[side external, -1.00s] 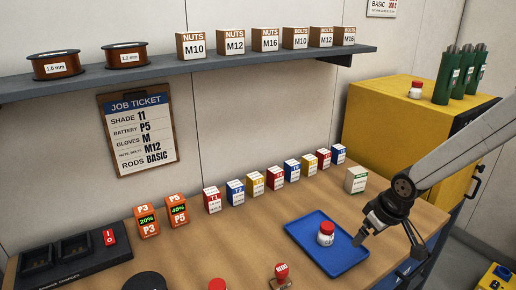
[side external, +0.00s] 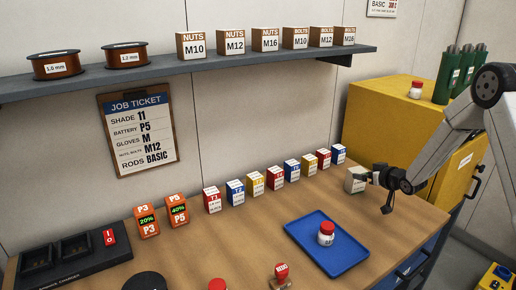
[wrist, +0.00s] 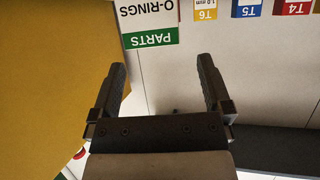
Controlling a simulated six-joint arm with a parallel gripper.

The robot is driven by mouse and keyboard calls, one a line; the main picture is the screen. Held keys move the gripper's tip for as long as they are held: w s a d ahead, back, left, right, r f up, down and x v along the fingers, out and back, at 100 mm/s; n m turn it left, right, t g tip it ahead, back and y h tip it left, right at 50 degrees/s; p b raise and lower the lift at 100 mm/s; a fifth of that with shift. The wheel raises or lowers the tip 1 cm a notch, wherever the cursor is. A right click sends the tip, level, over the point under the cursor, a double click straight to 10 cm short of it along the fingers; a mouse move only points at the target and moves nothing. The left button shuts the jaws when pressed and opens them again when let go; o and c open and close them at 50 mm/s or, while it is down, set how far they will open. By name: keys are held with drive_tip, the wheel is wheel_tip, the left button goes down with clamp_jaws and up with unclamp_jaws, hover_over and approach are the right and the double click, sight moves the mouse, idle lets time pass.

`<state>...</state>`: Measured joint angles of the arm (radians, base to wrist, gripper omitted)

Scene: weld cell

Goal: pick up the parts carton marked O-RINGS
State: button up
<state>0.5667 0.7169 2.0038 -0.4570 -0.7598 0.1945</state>
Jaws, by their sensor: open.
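The O-RINGS parts carton (side external: 353,183) is a small off-white box with a green label band. It stands upright at the back right of the wooden bench. In the wrist view it shows upside down at the top, with the words PARTS and O-RINGS readable (wrist: 148,20). My gripper (side external: 370,177) is at the carton's right side in the side view and covers part of it. In the wrist view my gripper (wrist: 162,68) is open, with nothing between its fingers. The carton lies just beyond the fingertips. I cannot tell whether they touch it.
A row of small coloured cartons (side external: 292,169) stands left of the parts carton. A blue tray (side external: 300,238) with a red-lidded jar (side external: 326,234) lies in front. A yellow cabinet (side external: 380,120) stands behind on the right. The bench between tray and carton is clear.

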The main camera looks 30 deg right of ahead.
sight(357, 169)
drive_tip(key=shift+d, duration=0.45)
drive_tip(key=shift+w+f, duration=0.1)
drive_tip(key=shift+x, duration=1.2)
drive_tip(key=shift+w, duration=0.1)
drive_tip(key=shift+x, duration=2.5)
drive_tip(key=c, duration=1.1)
drive_tip(key=shift+r, duration=0.3)
